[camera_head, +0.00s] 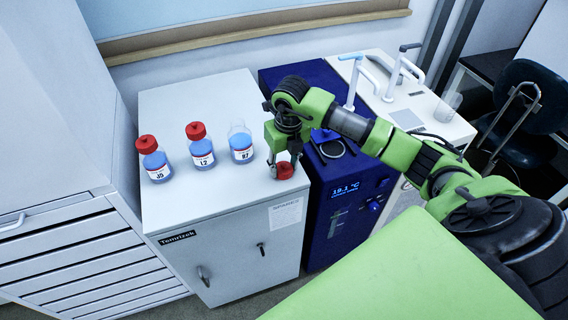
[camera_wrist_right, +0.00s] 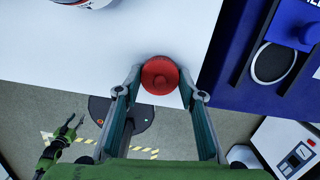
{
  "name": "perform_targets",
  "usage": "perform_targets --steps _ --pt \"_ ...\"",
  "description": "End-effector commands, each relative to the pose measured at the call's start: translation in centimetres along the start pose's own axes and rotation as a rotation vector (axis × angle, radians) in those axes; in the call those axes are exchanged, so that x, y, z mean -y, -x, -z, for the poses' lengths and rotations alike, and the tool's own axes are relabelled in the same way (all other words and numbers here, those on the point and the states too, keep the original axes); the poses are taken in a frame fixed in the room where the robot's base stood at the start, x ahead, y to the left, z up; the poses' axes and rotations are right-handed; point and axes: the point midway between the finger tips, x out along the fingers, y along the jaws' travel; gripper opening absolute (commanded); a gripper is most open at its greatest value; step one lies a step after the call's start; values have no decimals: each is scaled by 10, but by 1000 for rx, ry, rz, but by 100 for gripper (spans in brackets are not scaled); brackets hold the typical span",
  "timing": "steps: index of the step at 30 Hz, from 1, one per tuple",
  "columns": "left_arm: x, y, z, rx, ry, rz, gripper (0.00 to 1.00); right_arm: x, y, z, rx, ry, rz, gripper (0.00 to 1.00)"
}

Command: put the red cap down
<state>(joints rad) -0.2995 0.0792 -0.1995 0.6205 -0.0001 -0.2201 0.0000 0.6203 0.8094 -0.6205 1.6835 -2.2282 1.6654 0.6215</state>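The red cap (camera_head: 285,171) is a small round cap low over the white cabinet top, close to its right edge. My right gripper (camera_head: 284,168) points down with a fingertip on either side of it. In the right wrist view the cap (camera_wrist_right: 160,75) sits between the two fingertips, which are close against its sides. I cannot tell whether its underside touches the cabinet top. A bottle of blue liquid marked 87 (camera_head: 241,146) stands without a cap to the left of the gripper. My left gripper (camera_wrist_right: 72,126) shows small in the right wrist view, with its fingers apart and empty.
Two red-capped bottles, J5 (camera_head: 155,160) and L2 (camera_head: 200,148), stand further left on the white cabinet (camera_head: 215,205). A dark blue device (camera_head: 345,195) with a temperature display adjoins its right side. The cabinet's front left top is clear.

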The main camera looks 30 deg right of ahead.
Motion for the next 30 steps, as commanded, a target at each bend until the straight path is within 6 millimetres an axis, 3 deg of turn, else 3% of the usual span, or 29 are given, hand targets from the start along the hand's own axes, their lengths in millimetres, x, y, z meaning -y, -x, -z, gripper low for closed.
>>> perform_targets --steps 15,30 --pt "0 1 0 1 0 0 40 0 8 -1 2 0 0 52" --pt "0 -25 -3 1 0 0 40 0 104 -1 4 0 0 52"
